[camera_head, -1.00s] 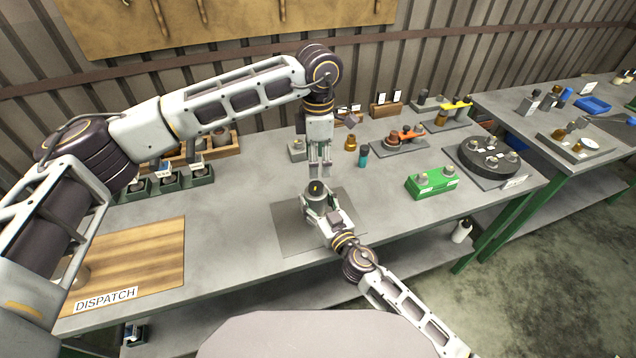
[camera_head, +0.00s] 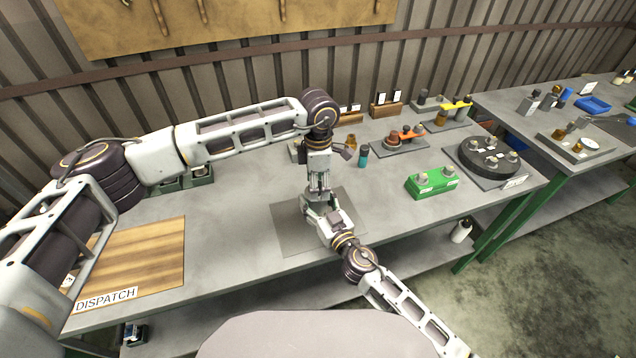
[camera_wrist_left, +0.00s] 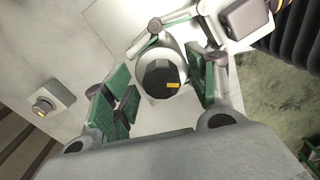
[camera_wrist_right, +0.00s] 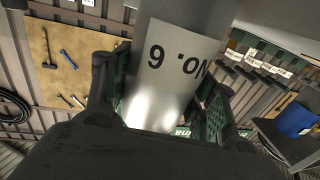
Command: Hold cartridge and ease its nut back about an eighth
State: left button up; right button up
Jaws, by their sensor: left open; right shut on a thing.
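The cartridge (camera_wrist_right: 170,75) is a grey metal cylinder with a white label reading "No. 6", upside down in the right wrist view. My right gripper (camera_head: 322,212) is shut on it, with green pads on both sides. In the left wrist view the cartridge's end (camera_wrist_left: 149,93) carries a dark faceted nut (camera_wrist_left: 158,74) with a yellow mark. My left gripper (camera_wrist_left: 165,88) is open, pointing down from above, with its green-padded fingers on either side of the nut. Contact with the nut cannot be told. In the head view the grippers mostly hide the cartridge and nut.
A grey mat (camera_head: 287,236) lies under the grippers. A black round fixture (camera_head: 488,158) is farther right. The wooden dispatch board (camera_head: 150,255) lies left, with clear bench between.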

pick_arm(q)
jog(key=c, duration=1)
jog(key=shift+c, duration=0.2)
jog(key=shift+n, duration=0.3)
jog(key=n, duration=0.4)
jog(key=shift+w, duration=0.15)
jog(key=shift+w+a+n, duration=0.1)
jog(key=shift+n, duration=2.1)
jog(key=o, duration=1)
